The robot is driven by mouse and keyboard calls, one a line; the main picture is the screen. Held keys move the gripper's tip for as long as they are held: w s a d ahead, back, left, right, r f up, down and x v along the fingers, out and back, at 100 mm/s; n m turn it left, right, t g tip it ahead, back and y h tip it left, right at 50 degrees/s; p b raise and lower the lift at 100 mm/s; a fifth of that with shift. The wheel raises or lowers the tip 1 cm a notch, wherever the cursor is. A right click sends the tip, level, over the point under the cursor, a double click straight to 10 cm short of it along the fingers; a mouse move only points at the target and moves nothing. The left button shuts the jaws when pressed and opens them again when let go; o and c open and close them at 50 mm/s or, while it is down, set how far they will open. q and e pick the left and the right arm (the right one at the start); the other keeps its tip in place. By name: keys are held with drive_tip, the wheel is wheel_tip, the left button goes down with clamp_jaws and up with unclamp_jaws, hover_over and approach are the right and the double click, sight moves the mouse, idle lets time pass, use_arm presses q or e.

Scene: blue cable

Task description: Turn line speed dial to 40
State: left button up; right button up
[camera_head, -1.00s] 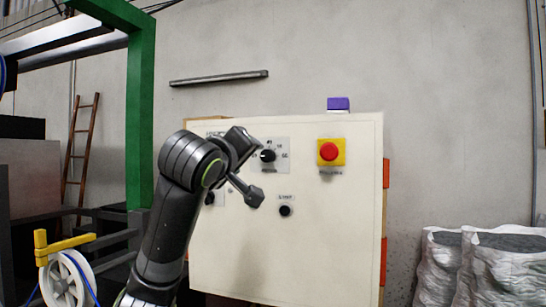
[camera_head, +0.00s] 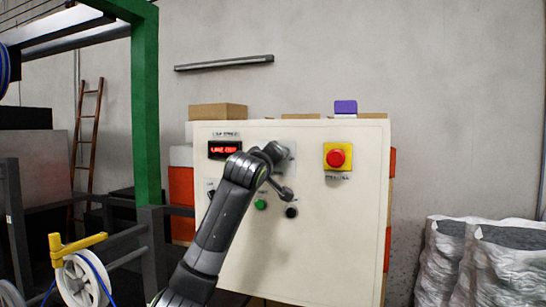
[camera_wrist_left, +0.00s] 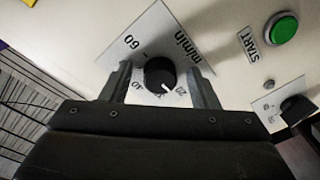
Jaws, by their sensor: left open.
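The line speed dial is a round black knob (camera_wrist_left: 160,74) on a white scale plate marked m/min (camera_wrist_left: 186,46) in the left wrist view. Its white mark points down and slightly right in that view, between the 40 and 20 labels. My left gripper (camera_wrist_left: 160,82) is open, with one finger on each side of the knob. Whether the fingers touch it I cannot tell. In the head view my left gripper (camera_head: 276,158) reaches up to the cream panel (camera_head: 335,235) and hides the dial. My right gripper is not in view.
A red emergency button (camera_head: 336,158) on yellow sits right of the dial. A lit red display (camera_head: 224,150) is to its left. A green START button (camera_head: 261,204) and black knob (camera_head: 292,212) are below. A green post (camera_head: 146,100) stands left; grey sacks (camera_head: 480,260) lie right.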

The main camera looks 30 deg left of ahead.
use_arm(q)
drive_tip(key=c, duration=1)
drive_tip(key=shift+a+f+m+t+h+p, duration=0.15)
drive_tip(key=shift+m+p, duration=0.95)
drive_tip(key=shift+m, duration=2)
drive_tip(key=shift+a+r+m+t+h+p, duration=0.15)
drive_tip(key=shift+m+p, duration=0.95)
drive_tip(key=shift+m, duration=2)
drive_tip(key=shift+f+m+t+p, duration=0.15)
drive_tip(key=shift+m+p, duration=0.95)
drive_tip(key=shift+m, duration=2)
